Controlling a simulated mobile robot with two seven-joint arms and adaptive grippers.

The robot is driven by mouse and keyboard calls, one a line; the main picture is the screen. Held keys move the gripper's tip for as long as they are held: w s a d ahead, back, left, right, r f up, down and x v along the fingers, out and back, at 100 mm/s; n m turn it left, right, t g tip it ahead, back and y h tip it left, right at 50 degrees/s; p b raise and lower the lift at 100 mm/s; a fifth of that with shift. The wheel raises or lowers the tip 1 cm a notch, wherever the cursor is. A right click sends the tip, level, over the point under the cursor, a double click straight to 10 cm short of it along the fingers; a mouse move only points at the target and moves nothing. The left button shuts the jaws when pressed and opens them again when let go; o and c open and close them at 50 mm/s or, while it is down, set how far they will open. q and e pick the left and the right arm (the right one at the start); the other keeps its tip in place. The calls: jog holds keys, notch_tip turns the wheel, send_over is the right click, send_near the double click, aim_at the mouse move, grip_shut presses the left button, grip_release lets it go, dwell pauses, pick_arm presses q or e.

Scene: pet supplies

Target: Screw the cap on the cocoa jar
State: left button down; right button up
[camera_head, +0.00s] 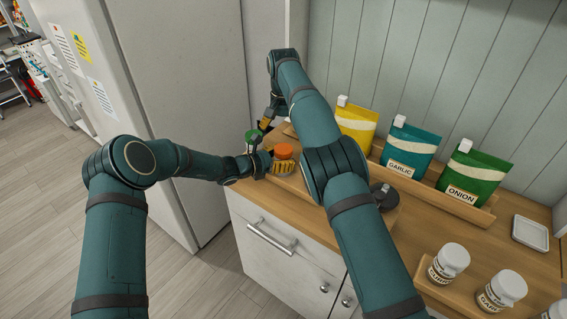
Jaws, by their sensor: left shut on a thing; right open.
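A small jar with an orange top (283,151) is at the left end of the wooden counter. Its label is too small to read, so I cannot tell if it is the cocoa jar. My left gripper (280,168) is shut around the body of this jar from the left. My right gripper (267,123) is open, above and behind the orange-topped jar, close to the green piece. Its fingertips are small and partly hidden.
Yellow, teal (410,147) and green (474,183) pouches stand in a wooden rack along the back wall. White-capped jars (449,262) stand at the front right. A dark round object (384,196) is beside my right arm. A white dish (530,233) lies far right.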

aim_at(283, 148)
jog(key=shift+r, duration=0.15)
jog(key=shift+f, duration=4)
jog(key=c, duration=1.3)
jog(key=o, duration=1.3)
jog(key=shift+c, duration=0.2)
